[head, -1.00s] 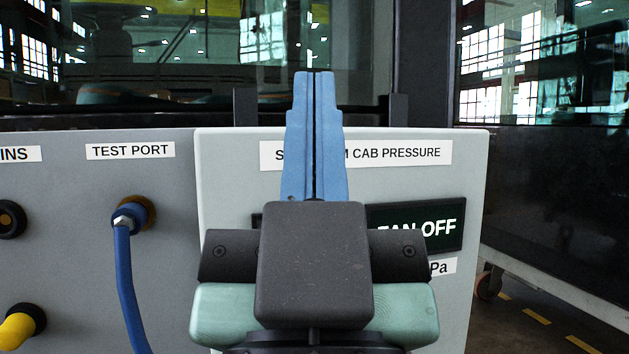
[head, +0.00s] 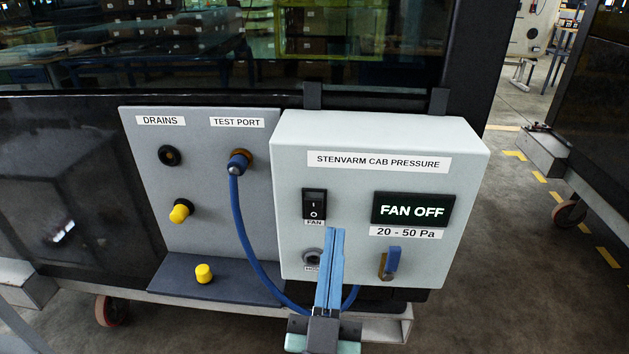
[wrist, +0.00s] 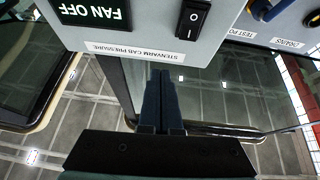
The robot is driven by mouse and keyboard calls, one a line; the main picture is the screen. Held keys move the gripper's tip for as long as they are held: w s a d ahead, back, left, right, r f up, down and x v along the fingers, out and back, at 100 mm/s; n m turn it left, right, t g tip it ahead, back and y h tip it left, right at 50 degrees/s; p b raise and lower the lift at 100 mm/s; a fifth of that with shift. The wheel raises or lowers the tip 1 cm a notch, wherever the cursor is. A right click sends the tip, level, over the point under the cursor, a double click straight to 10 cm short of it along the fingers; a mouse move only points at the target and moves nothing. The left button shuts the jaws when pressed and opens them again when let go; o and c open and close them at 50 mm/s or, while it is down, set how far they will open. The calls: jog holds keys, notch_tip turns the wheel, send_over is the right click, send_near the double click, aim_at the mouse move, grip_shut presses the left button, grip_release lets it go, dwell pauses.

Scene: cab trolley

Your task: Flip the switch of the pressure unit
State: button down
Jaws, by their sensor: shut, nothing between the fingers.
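The pressure unit (head: 459,150) is a pale grey box labelled "STENVARM CAB PRESSURE". Its black rocker switch (head: 314,204), marked "FAN", is on the left of its front face. The display (head: 412,210) reads "FAN OFF". My gripper (head: 336,231) has blue fingers, closed together and empty. In the head view its tips appear below and right of the switch, in front of the box. In the wrist view the switch (wrist: 193,18) and the display (wrist: 95,12) show upside down at the top, apart from the fingers (wrist: 161,75). The gap to the box is hard to tell.
A blue hose (head: 246,238) runs from the test port, passing behind my gripper. A blue-handled valve (head: 391,262) sits below the display. Left is a grey panel (head: 215,180) with a yellow-capped drain (head: 181,211); a loose yellow cap (head: 204,273) stands on the ledge.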

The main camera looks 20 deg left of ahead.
aim_at(314, 203)
jog(key=s+a+f+g+p, duration=0.1)
jog(key=s+f+p, duration=0.4)
jog(key=s+f, duration=0.1)
jog(key=shift+s+a+f+n+y, duration=0.2)
jog(key=shift+s+f+n+y, duration=0.15)
jog(key=shift+s, duration=0.4)
jog(key=shift+w+r+p, duration=0.1)
jog(key=shift+p, duration=0.2)
jog(key=p+x, duration=0.1)
jog(key=x, duration=0.6)
jog(key=p+x, duration=0.1)
jog(key=x, duration=0.6)
jog(key=shift+a+f, duration=0.1)
jog(key=shift+f, duration=0.15)
jog(key=shift+w+r, duration=0.1)
jog(key=shift+r, duration=0.05)
jog(key=shift+w+r+g+p, duration=0.15)
jog(key=shift+r+g+p, duration=0.35)
jog(key=shift+p, duration=0.75)
jog(key=shift+f+b, duration=0.4)
jog(key=shift+f, duration=0.1)
